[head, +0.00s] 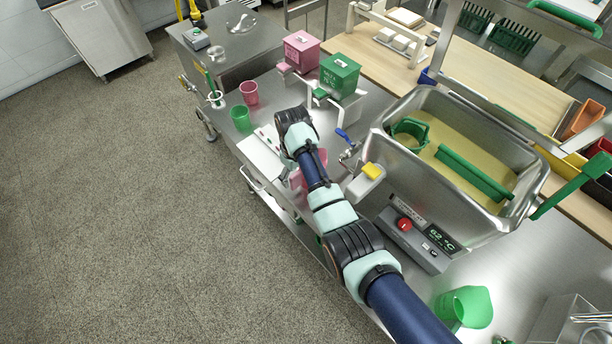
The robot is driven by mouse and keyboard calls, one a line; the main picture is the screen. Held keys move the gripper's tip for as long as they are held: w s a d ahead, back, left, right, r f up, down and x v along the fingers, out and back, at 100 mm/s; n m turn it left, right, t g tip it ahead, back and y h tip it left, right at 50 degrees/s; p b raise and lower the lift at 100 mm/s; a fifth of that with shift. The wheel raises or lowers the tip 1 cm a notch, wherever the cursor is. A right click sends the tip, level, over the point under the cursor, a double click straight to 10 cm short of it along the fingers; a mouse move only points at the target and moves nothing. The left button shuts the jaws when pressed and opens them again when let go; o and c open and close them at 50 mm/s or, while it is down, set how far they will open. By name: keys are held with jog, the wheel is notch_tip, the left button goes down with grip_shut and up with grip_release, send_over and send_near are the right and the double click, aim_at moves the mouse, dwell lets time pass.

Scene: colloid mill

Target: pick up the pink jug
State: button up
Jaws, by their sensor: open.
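The pink jug (296,180) stands on the steel bench in the middle of the head view. My arm crosses in front of it, so only pink parts show on either side of a dark blue arm link. My arm reaches in from the lower right, over the bench. I cannot make out the fingers of my gripper; the arm hides that area. Whether anything touches the jug cannot be seen.
A pink cup (249,92) and a green cup (241,119) stand left of my arm. Pink (301,51) and green (339,74) boxes stand behind. The steel hopper (452,150) and its control panel (412,240) crowd the right. A green jug (466,306) stands lower right.

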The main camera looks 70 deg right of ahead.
aim_at(297, 181)
notch_tip(297, 181, down, 5)
jog(key=shift+w+d+f+b, duration=0.1)
jog(key=shift+d+b, duration=0.05)
jog(key=shift+b, duration=0.8)
jog(key=c, duration=1.3)
jog(key=shift+c, duration=0.2)
notch_tip(297, 181, up, 20)
jog(key=p, duration=0.8)
